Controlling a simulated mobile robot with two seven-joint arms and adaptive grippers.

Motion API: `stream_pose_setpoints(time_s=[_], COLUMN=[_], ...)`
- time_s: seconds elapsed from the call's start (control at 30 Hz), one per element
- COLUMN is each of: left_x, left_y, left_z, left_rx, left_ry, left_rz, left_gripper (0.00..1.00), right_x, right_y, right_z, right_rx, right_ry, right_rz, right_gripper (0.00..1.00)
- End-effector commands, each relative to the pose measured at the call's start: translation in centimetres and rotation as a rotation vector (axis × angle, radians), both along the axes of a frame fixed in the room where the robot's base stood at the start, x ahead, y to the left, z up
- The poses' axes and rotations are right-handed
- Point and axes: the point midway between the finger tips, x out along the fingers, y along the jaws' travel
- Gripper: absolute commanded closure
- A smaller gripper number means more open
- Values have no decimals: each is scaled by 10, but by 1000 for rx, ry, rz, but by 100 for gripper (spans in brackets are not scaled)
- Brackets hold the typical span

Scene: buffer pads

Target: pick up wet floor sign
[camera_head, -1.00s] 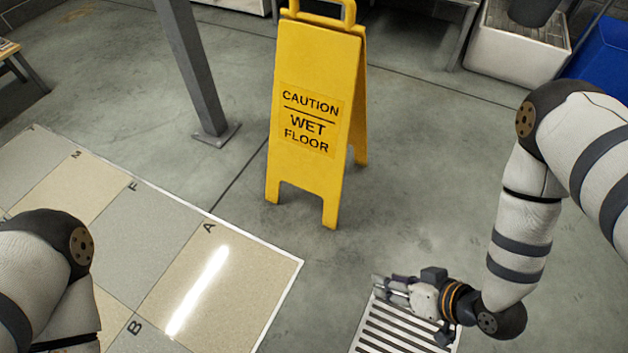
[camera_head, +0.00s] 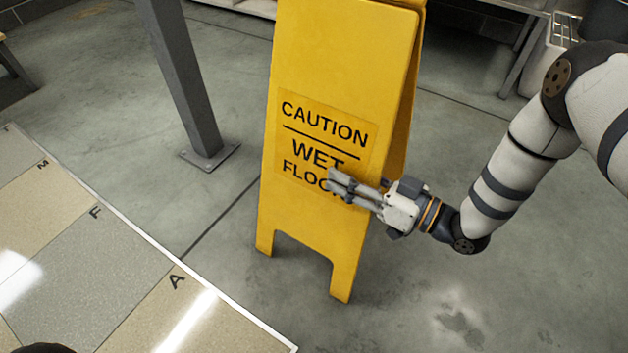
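The yellow wet floor sign (camera_head: 309,75) stands upright on the concrete floor in the middle of the head view, its two panels spread apart. Its top and handle are cut off by the upper edge. My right gripper (camera_head: 338,183) is in front of the sign's lower right face and covers part of the words "WET FLOOR". Its fingers point left. I cannot tell whether they touch the panel, nor how far apart they are. My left gripper is out of view; only a dark bit of the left arm shows at the bottom left edge.
A grey metal post (camera_head: 178,75) with a bolted foot stands left of the sign. A lettered tile platform (camera_head: 75,275) with a pale edge fills the lower left. A white bin (camera_head: 545,62) and shelving stand at the back right. The floor right of the sign is clear.

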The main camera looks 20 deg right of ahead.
Motion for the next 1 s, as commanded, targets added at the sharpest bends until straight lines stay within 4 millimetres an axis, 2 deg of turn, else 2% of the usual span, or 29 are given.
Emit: stream_pose_setpoints(time_s=[0.1,0.33,0.47,0.5,1.0], left_x=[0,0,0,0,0], left_y=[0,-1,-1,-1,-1], left_z=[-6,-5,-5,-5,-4], left_rx=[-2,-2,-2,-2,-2], left_ry=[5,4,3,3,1], left_rz=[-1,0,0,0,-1], left_gripper=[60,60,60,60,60], right_x=[12,14,13,13,14], right_y=[9,10,10,10,10], right_z=[-3,-1,-1,-1,4], right_rx=[-1,-2,-2,-2,1], right_ry=[2,1,1,1,-4], right_rz=[0,-2,-2,-2,-2], right_gripper=[67,67,96,100,100])
